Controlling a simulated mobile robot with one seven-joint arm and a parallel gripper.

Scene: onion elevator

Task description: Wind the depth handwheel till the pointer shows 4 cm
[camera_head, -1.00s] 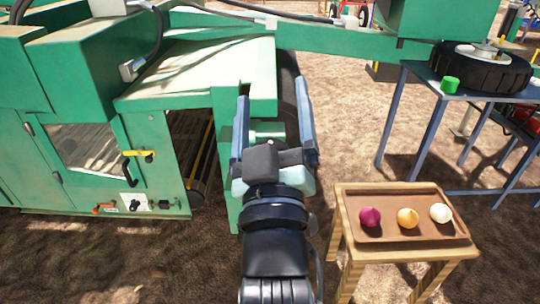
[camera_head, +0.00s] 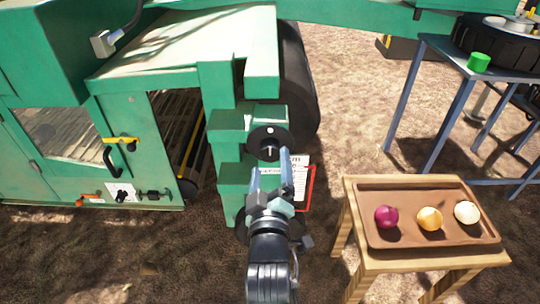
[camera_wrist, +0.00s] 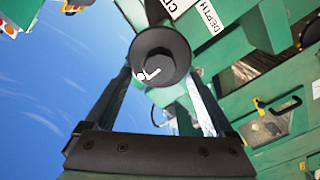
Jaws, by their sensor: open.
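A black round part (camera_head: 268,142) with a small white mark stands on the front of the green machine's column, just beyond my gripper (camera_head: 271,174). A round black part with a white mark (camera_wrist: 158,55) shows between the fingers in the wrist view, beside a white DEPTH label (camera_wrist: 208,18). I cannot tell whether it is the handwheel. My gripper is open, and I see nothing held. A white plate reading "cm" (camera_head: 301,163) sits right of the fingers, partly hidden by them. I cannot read the pointer.
A wooden table (camera_head: 350,215) at right bears a brown tray (camera_head: 400,242) with a purple, an orange and a white onion. A blue-grey table (camera_head: 440,45) stands behind it. A black tyre (camera_head: 300,90) is behind the column. Bare ground lies between.

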